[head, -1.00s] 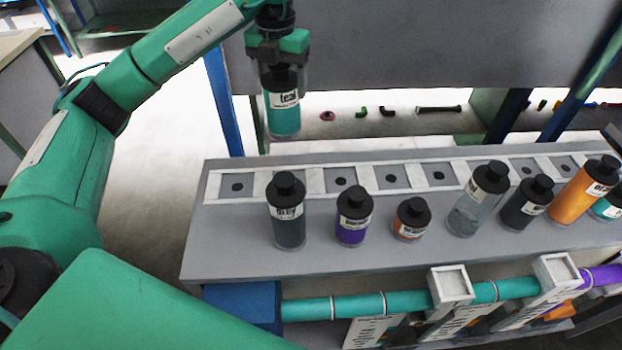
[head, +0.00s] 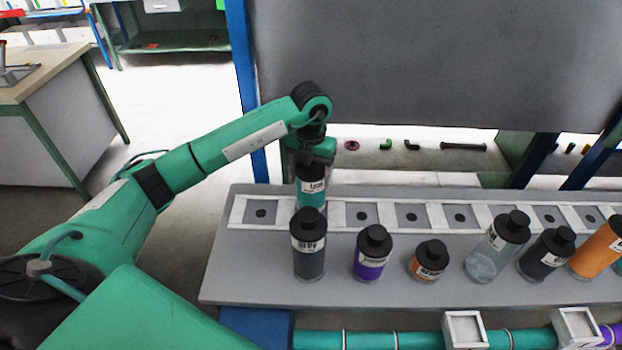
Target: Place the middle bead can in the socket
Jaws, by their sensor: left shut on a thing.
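My left gripper (head: 312,152) is shut on a teal can (head: 312,192) with a black top and a white label. It holds the can upright over the second socket position from the left in the rack row. The can's lower end is hidden behind the grey can (head: 309,255), so I cannot tell whether it touches the socket. The socket row (head: 386,215) is a pale frame with square compartments, each with a dark round hole. The visible compartments beside the teal can are empty. My right gripper is not in view.
In front of the row stand a purple can (head: 369,262), a small orange can (head: 428,264), a clear can (head: 488,258), a dark can (head: 540,262) and a tall orange can (head: 592,255). A teal pipe (head: 390,340) runs along the front. A grey panel (head: 440,65) rises behind.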

